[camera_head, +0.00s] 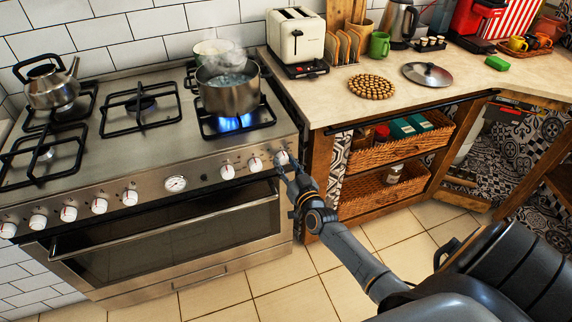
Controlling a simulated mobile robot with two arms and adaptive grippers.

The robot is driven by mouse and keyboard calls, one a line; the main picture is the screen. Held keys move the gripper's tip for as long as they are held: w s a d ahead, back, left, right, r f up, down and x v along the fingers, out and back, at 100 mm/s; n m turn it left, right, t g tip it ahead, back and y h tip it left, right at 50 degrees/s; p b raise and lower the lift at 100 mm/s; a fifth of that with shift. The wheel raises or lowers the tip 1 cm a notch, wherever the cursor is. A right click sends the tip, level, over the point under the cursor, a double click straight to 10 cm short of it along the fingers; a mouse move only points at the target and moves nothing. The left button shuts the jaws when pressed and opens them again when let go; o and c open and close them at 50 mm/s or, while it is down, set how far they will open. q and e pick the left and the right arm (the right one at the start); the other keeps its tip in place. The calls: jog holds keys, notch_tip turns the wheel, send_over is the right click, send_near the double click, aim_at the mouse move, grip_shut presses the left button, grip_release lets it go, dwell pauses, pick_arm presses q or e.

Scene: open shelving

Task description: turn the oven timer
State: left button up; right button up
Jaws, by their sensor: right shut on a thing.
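The oven is a steel range (190,230) with a row of white knobs along its front panel. A round white dial with a dark needle (176,184) sits in the middle of the row. My right gripper (284,164) is at the right end of the panel, shut on the rightmost white knob (282,157). Its fingers partly cover that knob. No markings on the knob can be read from here. My left gripper is not in view.
A steaming pot (228,88) stands over a lit blue flame just above my right gripper. A kettle (50,82) stands on the back left burner. The oven door handle (160,228) runs below the panel. Wicker baskets (385,188) fill the shelving to the right.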

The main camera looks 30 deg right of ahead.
dwell(0.3)
jog(key=o, duration=1.1)
jog(key=shift+o, duration=0.2)
jog(key=s+a, duration=0.2)
jog(key=s, duration=1)
jog(key=shift+o, duration=0.2)
